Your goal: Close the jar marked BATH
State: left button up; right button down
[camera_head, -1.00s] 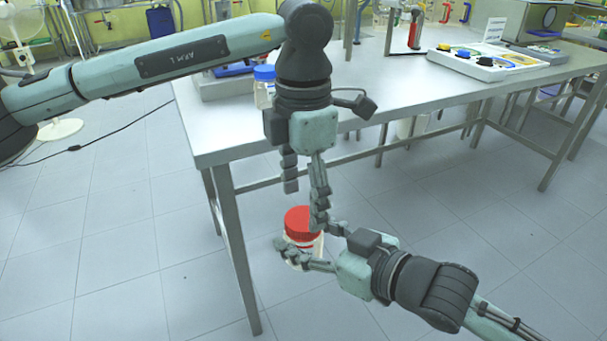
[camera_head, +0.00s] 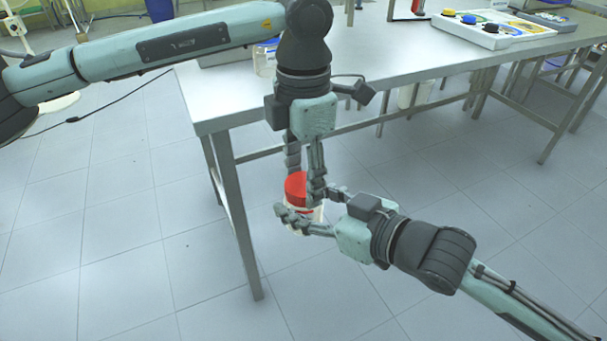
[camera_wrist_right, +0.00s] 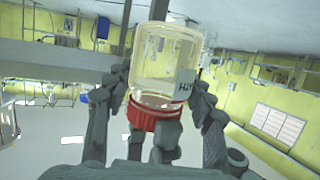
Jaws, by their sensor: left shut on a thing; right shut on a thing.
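A clear jar (camera_wrist_right: 165,60) with a white label bearing part of a word ending in "TH" is in the right wrist view, where it appears upside down. In the head view the jar (camera_head: 303,213) is off the floor in front of the table corner. My right gripper (camera_head: 306,208) comes from the right and is shut around the jar's body. A red lid (camera_head: 296,186) is at the jar's mouth; it also shows in the right wrist view (camera_wrist_right: 154,114). My left gripper (camera_head: 304,181) points down from above and is shut on the lid. I cannot tell how tightly the lid sits.
A steel table (camera_head: 400,75) stands behind my grippers, its near corner and leg just left of the jar. Another container (camera_head: 265,60) stands on it, partly hidden by my left arm. A white tray (camera_head: 500,32) with coloured knobs is at the back right. The floor below is clear.

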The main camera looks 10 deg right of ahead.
pick_arm(q)
jog(key=o, duration=1.3)
jog(key=shift+o, duration=0.2)
jog(key=shift+r, duration=0.15)
notch_tip(320, 180, up, 12)
